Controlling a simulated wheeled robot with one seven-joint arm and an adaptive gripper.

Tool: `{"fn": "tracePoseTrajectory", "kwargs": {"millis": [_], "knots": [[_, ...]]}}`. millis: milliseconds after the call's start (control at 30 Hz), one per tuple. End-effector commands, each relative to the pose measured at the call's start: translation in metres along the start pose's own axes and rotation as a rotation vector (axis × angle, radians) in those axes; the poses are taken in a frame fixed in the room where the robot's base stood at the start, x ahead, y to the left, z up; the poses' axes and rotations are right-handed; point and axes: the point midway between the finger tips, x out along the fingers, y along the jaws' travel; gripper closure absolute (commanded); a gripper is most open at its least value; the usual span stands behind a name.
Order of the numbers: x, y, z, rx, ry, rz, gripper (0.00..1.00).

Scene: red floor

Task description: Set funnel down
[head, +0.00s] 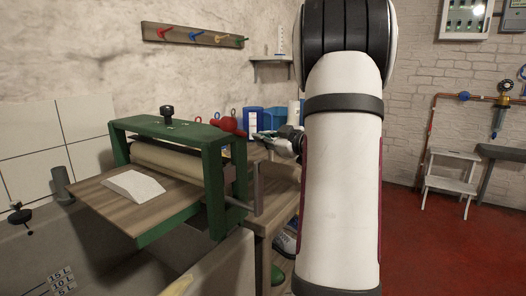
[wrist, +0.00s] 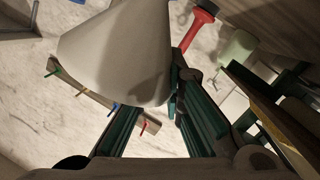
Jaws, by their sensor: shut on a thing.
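The funnel (wrist: 118,55) is a pale grey cone, large in the wrist view and cut off by the top edge. Its wide rim faces the lower left of that picture. My gripper (wrist: 158,97) is shut on it near the rim, and the cone hides one fingertip. In the head view my gripper (head: 270,137) shows partly beside my white arm, right of the green-framed roller press. I cannot make out the funnel clearly in that view. It is held in the air.
The roller press (head: 212,165) has a wooden board (head: 105,205) with a white sheet (head: 133,186) on it. A red item (head: 230,125) is close to my gripper. Blue containers (head: 253,122) stand behind. A peg rail (head: 192,35) hangs on the wall.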

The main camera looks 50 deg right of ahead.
Motion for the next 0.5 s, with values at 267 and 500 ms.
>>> {"fn": "tracePoseTrajectory", "kwargs": {"millis": [267,500], "knots": [[0.006,-0.018,0.032,0.0,-0.001,-0.001,1.0],[0.006,-0.017,0.031,-0.001,0.0,0.0,1.0]]}}
